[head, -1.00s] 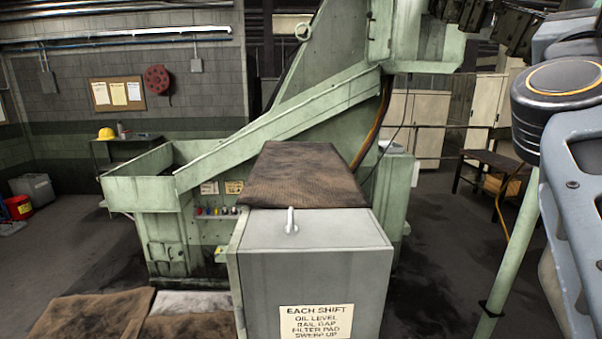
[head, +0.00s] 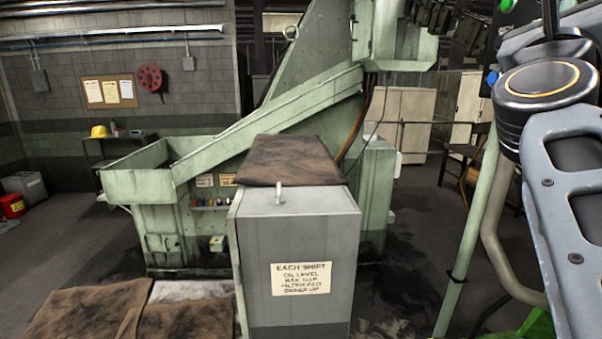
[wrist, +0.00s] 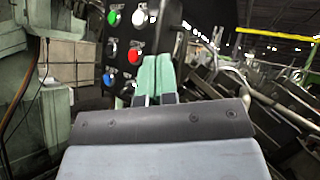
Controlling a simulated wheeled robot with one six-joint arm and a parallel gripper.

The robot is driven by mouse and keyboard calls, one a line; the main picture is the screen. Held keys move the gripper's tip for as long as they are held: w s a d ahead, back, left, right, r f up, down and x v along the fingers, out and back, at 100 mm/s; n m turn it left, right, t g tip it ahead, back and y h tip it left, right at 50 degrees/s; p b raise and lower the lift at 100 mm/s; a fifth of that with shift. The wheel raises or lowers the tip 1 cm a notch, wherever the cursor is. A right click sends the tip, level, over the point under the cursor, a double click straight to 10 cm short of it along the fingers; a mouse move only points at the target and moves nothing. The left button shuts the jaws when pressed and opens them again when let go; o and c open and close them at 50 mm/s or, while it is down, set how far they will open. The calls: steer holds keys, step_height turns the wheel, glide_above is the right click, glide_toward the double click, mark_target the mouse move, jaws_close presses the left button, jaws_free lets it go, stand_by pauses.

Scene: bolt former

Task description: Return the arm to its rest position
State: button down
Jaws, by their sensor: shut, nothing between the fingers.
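My gripper (wrist: 155,80) shows in the wrist view with its two green fingertips together and nothing between them. It points toward a dark control panel (wrist: 127,45) with green, white, red and blue buttons. I cannot tell the gap between the fingertips and the panel. In the head view my arm fills the right edge, and my gripper is out of the picture. A small part of the panel (head: 505,22) shows at the top right there, close to my arm.
A grey cabinet (head: 300,235) with a dark mat (head: 290,160) on top stands ahead. The green machine (head: 265,115) with its chute is behind it. A green post (head: 470,235) stands close to my arm. Brown mats (head: 90,312) lie at the lower left. Open floor lies between cabinet and post.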

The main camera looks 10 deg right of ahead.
steer(key=w+a+f+n+y, duration=0.35)
steer(key=f+n+y, duration=0.25)
steer(key=f+n, duration=0.25)
steer(key=w+a+f+n+t+y, duration=0.1)
steer(key=w+a+f+n+y, duration=0.1)
steer(key=w+f+n+y, duration=0.5)
steer(key=w+a+f+n+y, duration=0.2)
steer(key=a+f+n+y, duration=0.15)
steer(key=f+n, duration=0.7)
steer(key=s+a+f+n+g+y, duration=0.1)
steer(key=s+a+f+n+g, duration=0.2)
steer(key=f, duration=0.6)
steer(key=s+a+f+n+g+y, duration=0.1)
steer(key=s+a+f+n+g, duration=0.3)
steer(key=f+n, duration=0.3)
steer(key=s+a+f+n+g+y, duration=0.1)
steer(key=s+a+f+n+g, duration=0.2)
steer(key=f+n, duration=0.3)
step_height(320, 180, down, 6)
steer(key=shift+s+a+r+g+y+b, duration=0.25)
steer(key=shift+s+g+y+b, duration=0.15)
steer(key=shift+s, duration=0.45)
